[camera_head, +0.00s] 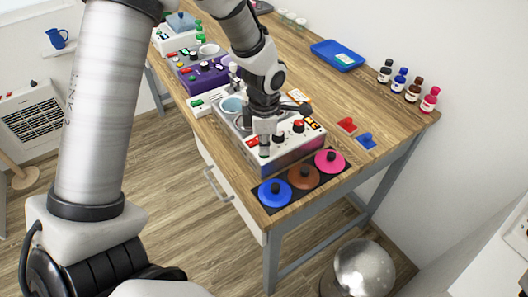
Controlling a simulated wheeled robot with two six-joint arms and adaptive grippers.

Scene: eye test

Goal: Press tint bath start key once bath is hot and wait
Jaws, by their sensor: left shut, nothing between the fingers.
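The tint bath (288,152) is a box with a pale sloped front panel carrying black knobs, a red button (298,126) and other small coloured keys. Its open basin of bluish liquid (232,104) shows at the left, partly behind my arm. My left gripper (264,149) is shut and empty, pointing down at the left part of the panel. I cannot tell whether its tips touch the panel. The gripper hides part of the panel, and the key labels are too small to read. My right gripper is not in view.
Blue, brown and pink lids (331,161) lie on a black mat at the table's near end. A purple device (205,72) stands farther back. A blue tray (337,55) and several small bottles (414,89) line the wall side. The wood between them is mostly clear.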

